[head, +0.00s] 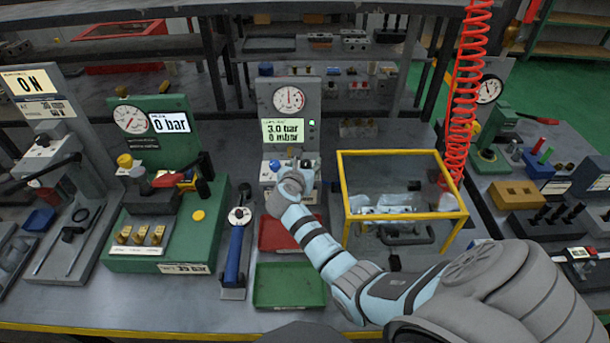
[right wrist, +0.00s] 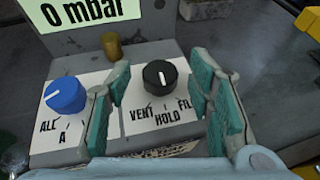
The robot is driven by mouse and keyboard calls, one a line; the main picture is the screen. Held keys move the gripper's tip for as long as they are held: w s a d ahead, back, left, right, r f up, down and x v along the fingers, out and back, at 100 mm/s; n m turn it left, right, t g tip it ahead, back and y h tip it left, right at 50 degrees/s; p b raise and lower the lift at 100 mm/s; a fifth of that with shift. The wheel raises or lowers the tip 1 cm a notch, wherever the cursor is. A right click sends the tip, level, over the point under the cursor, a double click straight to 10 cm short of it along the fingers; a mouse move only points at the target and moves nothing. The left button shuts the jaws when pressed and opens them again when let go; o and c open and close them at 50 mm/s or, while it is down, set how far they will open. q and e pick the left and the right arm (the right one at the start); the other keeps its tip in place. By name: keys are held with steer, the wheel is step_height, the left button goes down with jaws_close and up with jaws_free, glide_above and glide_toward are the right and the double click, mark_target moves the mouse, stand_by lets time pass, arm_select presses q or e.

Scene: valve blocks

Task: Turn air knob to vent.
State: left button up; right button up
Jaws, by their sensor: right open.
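The test panel (head: 283,98) stands upright at the back centre, with a round gauge and a display reading 3.0 bar and 0 mbar. The black knob (right wrist: 160,75) is on its lower face, above the labels VENT, HOLD and a partly hidden FIL. The white line on the knob runs roughly up and down the picture, toward HOLD. My right gripper (right wrist: 160,105) is open, with teal-padded fingers on either side of the knob and gaps left between. In the head view my right gripper (head: 293,178) is at the panel's foot. My left gripper is out of view.
A blue knob (right wrist: 65,94) sits left of the black one, outside my left-hand finger. A yellow-framed clear box (head: 400,154) stands right of the panel, near my forearm. A red tray (head: 278,236) and a green tray (head: 290,287) lie in front. A red coiled hose (head: 462,110) hangs at right.

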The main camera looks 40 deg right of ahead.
steer(key=shift+w+d, duration=0.1)
steer(key=shift+d, duration=0.05)
steer(key=shift+r, duration=0.15)
jaws_close()
